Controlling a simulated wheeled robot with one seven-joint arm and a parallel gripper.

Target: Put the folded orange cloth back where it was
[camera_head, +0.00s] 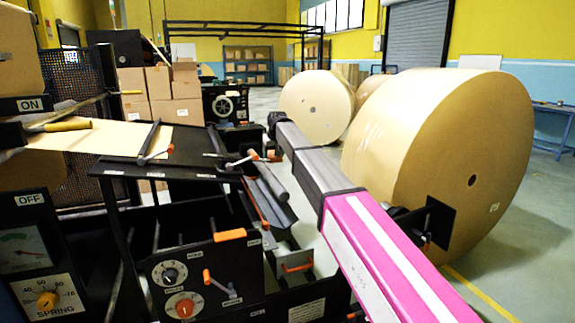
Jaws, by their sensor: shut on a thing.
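An orange piece (230,235) lies flat along the top edge of the machine's dark front panel. It may be the folded orange cloth, but it is too small to be sure. My arm, pink and then grey, reaches from the bottom right toward the machine and ends in a dark joint above its right side. I cannot make out my gripper's fingers beyond that joint. What they hold does not show.
The dark machine (188,171) fills the left and centre, with orange-tipped levers, rollers and dials. Large kraft rolls (437,150) (317,106) stand at the right and behind. Cartons (172,92) are stacked at the back left. Open floor shows at the right.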

